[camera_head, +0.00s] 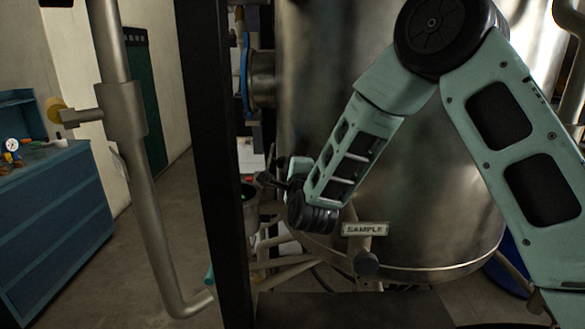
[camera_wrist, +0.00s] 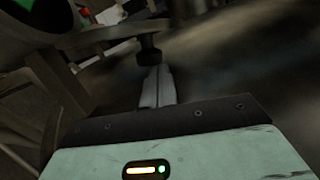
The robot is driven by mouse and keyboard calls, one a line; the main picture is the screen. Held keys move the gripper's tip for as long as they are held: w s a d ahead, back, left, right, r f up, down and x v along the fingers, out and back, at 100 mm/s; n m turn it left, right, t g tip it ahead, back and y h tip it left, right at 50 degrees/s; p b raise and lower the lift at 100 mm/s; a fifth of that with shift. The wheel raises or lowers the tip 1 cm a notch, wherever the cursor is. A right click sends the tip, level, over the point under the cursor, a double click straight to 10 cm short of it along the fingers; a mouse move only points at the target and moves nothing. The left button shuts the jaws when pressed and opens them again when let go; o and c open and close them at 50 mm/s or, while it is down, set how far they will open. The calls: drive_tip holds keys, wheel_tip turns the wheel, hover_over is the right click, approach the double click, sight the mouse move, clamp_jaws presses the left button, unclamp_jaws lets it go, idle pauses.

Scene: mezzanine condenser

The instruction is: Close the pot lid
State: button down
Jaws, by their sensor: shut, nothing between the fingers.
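A small metal pot (camera_head: 250,212) with a dark opening and a bit of green inside stands left of the big tank in the head view. The wrist view shows what looks like the same pot (camera_wrist: 75,18) at the upper left, cut off by the frame edge, with green inside. I cannot clearly make out its lid. My gripper (camera_wrist: 157,72) has its fingers shut together and empty, right of the pot. A dark round knob (camera_wrist: 149,55) on a post shows at the fingertips; I cannot tell whether they touch. In the head view my arm mostly hides the gripper.
A large steel tank (camera_head: 420,190) fills the right. A tag reading SAMPLE (camera_head: 364,229) hangs low in front of it. A black post (camera_head: 212,150) and a pale pipe (camera_head: 140,190) stand left. A blue cabinet (camera_head: 55,230) is at far left; floor between is open.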

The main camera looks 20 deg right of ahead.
drive_tip(key=shift+a+r, duration=0.1)
drive_tip(key=a+n, duration=0.1)
drive_tip(key=w+a+r+n+b, duration=0.1)
drive_tip(key=a+n, duration=0.1)
drive_tip(key=a+r+n, duration=0.1)
drive_tip(key=shift+w+a+r+n+g, duration=0.15)
drive_tip(key=shift+w+a+n+g, duration=0.1)
drive_tip(key=shift+n+g, duration=0.15)
drive_tip(key=shift+a+b, duration=0.3)
drive_tip(key=shift+b, duration=0.1)
drive_tip(key=shift+w+a+r+b, duration=0.1)
drive_tip(key=shift+w+a+b, duration=0.15)
drive_tip(key=shift+a+b, duration=0.35)
drive_tip(key=shift+w+a+r+b, duration=0.1)
drive_tip(key=shift+w+a+b, duration=0.15)
drive_tip(key=shift+a+b, duration=0.35)
drive_tip(key=shift+a, duration=0.1)
